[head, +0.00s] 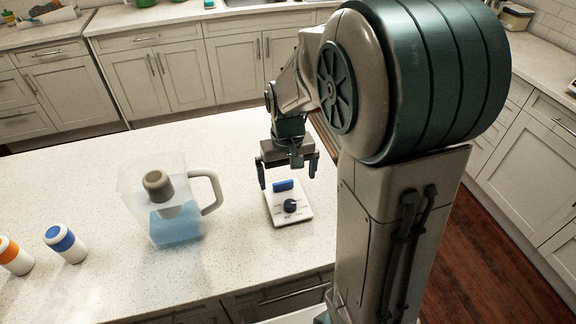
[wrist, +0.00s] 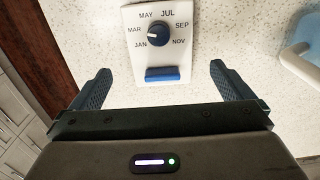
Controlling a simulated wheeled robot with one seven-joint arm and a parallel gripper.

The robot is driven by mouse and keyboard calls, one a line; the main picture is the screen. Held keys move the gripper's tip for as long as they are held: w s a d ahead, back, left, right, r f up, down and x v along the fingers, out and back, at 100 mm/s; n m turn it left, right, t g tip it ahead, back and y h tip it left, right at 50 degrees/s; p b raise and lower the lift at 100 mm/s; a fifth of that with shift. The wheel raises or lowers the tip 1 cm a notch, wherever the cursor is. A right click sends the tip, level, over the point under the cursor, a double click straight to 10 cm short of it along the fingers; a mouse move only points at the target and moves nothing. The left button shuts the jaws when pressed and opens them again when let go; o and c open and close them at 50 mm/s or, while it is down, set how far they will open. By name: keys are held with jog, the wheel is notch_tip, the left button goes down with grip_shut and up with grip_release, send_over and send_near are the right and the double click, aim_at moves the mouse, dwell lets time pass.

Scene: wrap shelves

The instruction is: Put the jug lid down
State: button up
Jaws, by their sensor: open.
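The jug lid (head: 299,213) is a white plate with a dark blue dial and a blue tab. It lies on the pale speckled counter, dial side up, right of the jug. In the wrist view the lid (wrist: 160,14) shows month letters around the dial, and its blue tab lies between the finger lines. My gripper (head: 287,172) is open and empty, just above and behind the lid, with its fingers spread either side of the tab. The clear jug (head: 181,226) stands upright with its top uncovered, a grey-brown piece inside and bluish water below.
The counter (head: 120,290) is bare around the lid. The jug handle (head: 213,192) sticks out toward the lid.

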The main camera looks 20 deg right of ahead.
jog(key=s+r+t, duration=0.1)
jog(key=s+r, duration=0.3)
jog(key=s, duration=0.3)
jog(key=s+r+t, duration=0.2)
jog(key=s+r, duration=0.2)
jog(key=s, duration=0.3)
dwell(0.4)
